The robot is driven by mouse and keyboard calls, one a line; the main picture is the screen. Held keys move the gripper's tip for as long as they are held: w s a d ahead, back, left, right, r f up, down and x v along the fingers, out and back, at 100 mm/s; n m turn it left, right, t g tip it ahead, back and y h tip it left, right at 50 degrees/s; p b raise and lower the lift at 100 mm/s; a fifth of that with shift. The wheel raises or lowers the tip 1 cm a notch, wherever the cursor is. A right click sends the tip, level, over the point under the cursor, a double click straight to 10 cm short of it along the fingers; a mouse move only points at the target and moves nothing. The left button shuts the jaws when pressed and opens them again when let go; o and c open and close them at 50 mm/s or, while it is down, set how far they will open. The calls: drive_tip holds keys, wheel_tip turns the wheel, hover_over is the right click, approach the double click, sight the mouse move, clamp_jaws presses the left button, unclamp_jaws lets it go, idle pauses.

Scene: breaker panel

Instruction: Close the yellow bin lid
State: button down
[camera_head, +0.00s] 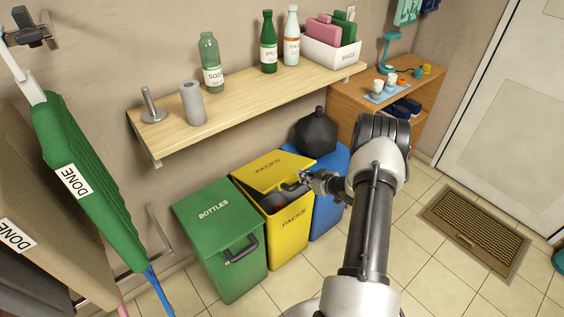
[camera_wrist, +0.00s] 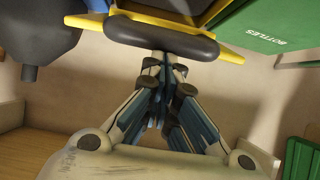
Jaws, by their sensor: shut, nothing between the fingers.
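The yellow bin (camera_head: 290,229) stands between the green and blue bins in the head view. Its yellow lid (camera_head: 271,171), marked PACKS, is tilted up, with a dark gap showing under its front edge. The lid's dark handle (camera_head: 293,188) is at that front edge. My gripper (camera_head: 308,177) is at the lid's front right corner, near the handle. In the wrist view my gripper (camera_wrist: 162,75) is shut and empty, with its fingertips close to the dark handle (camera_wrist: 160,36). I cannot tell whether they touch it.
The green BOTTLES bin (camera_head: 222,238) is left of the yellow bin, with its lid down. The blue bin (camera_head: 329,208) is on the right, with a black bag (camera_head: 316,133) above it. A wooden shelf (camera_head: 237,102) with bottles overhangs behind the bins. Tiled floor is free in front.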

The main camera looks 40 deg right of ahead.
drive_tip(key=s+f, duration=0.2)
drive_tip(key=f, duration=0.7)
drive_tip(key=s+f, duration=0.3)
drive_tip(key=f, duration=0.6)
drive_tip(key=shift+d+f, duration=0.3)
drive_tip(key=shift+d, duration=0.05)
